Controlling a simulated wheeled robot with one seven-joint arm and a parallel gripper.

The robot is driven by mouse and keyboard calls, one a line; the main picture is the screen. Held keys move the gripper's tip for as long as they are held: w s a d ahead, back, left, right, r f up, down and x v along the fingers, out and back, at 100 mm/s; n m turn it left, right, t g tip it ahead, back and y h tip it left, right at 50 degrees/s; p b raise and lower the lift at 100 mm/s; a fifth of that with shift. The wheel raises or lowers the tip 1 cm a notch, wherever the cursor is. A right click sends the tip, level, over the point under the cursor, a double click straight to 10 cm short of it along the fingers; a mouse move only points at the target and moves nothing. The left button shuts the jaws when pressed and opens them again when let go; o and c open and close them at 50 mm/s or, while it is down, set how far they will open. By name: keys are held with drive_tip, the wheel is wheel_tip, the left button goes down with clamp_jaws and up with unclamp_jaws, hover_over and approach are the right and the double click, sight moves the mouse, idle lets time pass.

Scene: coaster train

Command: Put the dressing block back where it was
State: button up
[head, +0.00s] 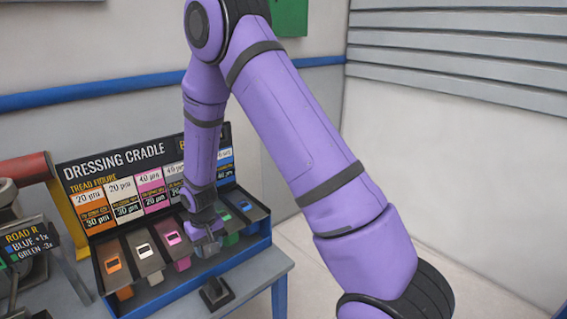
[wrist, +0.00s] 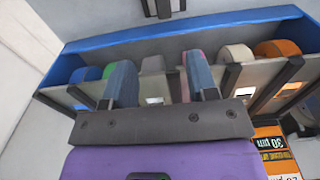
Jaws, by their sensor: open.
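The dressing cradle (head: 190,285) is a blue tray with a black sign and a row of sloped slots. Orange (head: 124,293), white (head: 155,277), pink (head: 182,263), green (head: 231,239) and blue (head: 252,228) blocks sit along its front. My gripper (head: 207,240) reaches down over the slot between pink and green. In the wrist view my open fingers (wrist: 158,75) stand on either side of a pale grey block (wrist: 152,66), which appears seated in that slot. I cannot tell whether they touch it. My right finger hides most of the pink block there.
A small black stand (head: 215,293) is on the grey table (head: 262,278) in front of the cradle. A sign reading ROAD R (head: 28,240) and machinery with a red roller (head: 24,169) are at the left. The floor right of the table is clear.

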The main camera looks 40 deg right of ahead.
drive_tip(key=s+d+r+t, duration=0.1)
drive_tip(key=s+r, duration=0.2)
drive_tip(key=r, duration=0.6)
drive_tip(key=s+d+r+t, duration=0.1)
drive_tip(key=s+d+r, duration=0.15)
drive_tip(key=r, duration=0.65)
drive_tip(key=s+d+r+t, duration=0.1)
drive_tip(key=s+r, duration=0.3)
drive_tip(key=r, duration=0.5)
drive_tip(key=s+d+r+t, duration=0.1)
drive_tip(key=s+r, duration=0.4)
drive_tip(key=s, duration=0.5)
drive_tip(key=s+d+r, duration=0.1)
drive_tip(key=s+r, duration=0.5)
drive_tip(key=s, duration=0.4)
drive_tip(key=shift+t, duration=0.4)
